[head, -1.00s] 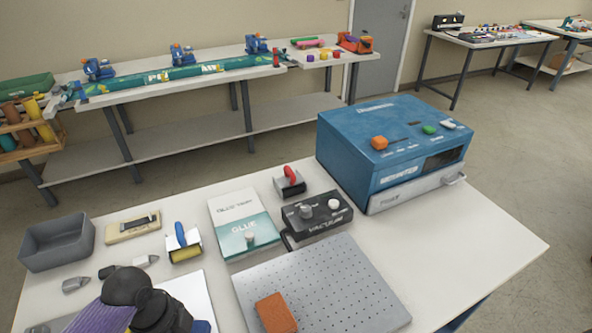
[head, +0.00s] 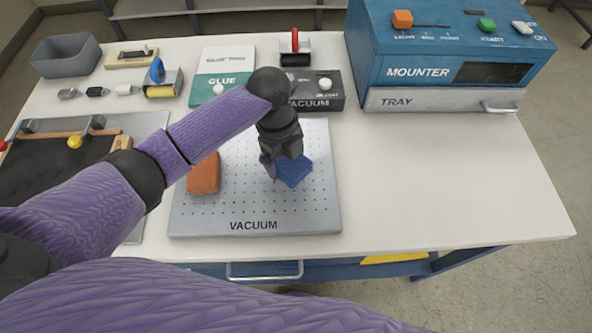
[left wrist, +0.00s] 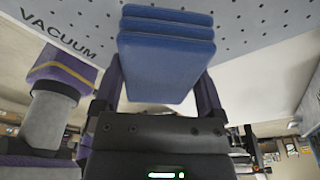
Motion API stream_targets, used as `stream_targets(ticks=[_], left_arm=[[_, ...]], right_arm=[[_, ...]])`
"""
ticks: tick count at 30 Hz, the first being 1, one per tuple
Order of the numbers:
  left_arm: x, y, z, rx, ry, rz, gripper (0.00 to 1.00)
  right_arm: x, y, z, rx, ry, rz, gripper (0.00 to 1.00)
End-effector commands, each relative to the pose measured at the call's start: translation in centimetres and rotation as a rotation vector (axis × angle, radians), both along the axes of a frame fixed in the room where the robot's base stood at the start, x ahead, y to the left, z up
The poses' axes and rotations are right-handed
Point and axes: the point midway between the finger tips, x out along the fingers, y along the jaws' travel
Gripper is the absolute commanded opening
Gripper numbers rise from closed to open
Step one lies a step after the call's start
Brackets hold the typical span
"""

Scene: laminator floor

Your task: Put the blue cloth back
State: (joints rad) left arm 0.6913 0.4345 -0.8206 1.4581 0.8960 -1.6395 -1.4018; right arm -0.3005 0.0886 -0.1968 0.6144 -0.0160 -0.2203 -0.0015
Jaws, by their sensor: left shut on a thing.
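The blue cloth (head: 295,171) is a folded, block-like pad over the perforated plate marked VACUUM (head: 315,215). My left gripper (head: 285,170) points down and is shut on it. In the left wrist view the cloth (left wrist: 165,62) shows stacked folds between the two fingers of the gripper (left wrist: 163,95). The plate lies close beyond it. I cannot tell whether the cloth touches the plate. My right gripper is not in view.
An orange block (head: 204,174) lies on the plate, left of the cloth. The blue mounter (head: 440,65) is at back right. The table right of the plate is clear.

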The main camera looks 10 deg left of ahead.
Motion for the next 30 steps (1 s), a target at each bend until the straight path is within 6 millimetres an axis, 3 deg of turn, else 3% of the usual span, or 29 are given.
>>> stream_targets(ticks=[6, 16, 17, 18, 26, 30], left_arm=[[-0.1, 0.0, -4.0, 0.002, 0.003, 0.001, 0.35], [0.0, 0.0, -4.3, 0.001, -0.001, -0.001, 0.35], [0.0, 0.0, -4.4, 0.001, -0.001, -0.001, 0.92], [0.0, 0.0, -4.3, 0.001, -0.001, -0.001, 1.00], [0.0, 0.0, -3.9, 0.000, -0.001, -0.001, 1.00], [0.2, 0.3, -0.9, 0.001, -0.005, -0.001, 1.00]], right_arm=[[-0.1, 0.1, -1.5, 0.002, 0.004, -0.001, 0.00], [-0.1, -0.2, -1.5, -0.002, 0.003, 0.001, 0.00], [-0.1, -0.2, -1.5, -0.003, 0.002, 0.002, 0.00], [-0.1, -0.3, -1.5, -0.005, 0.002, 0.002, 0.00], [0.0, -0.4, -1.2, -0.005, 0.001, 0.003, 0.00], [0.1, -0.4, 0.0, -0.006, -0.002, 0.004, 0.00]])
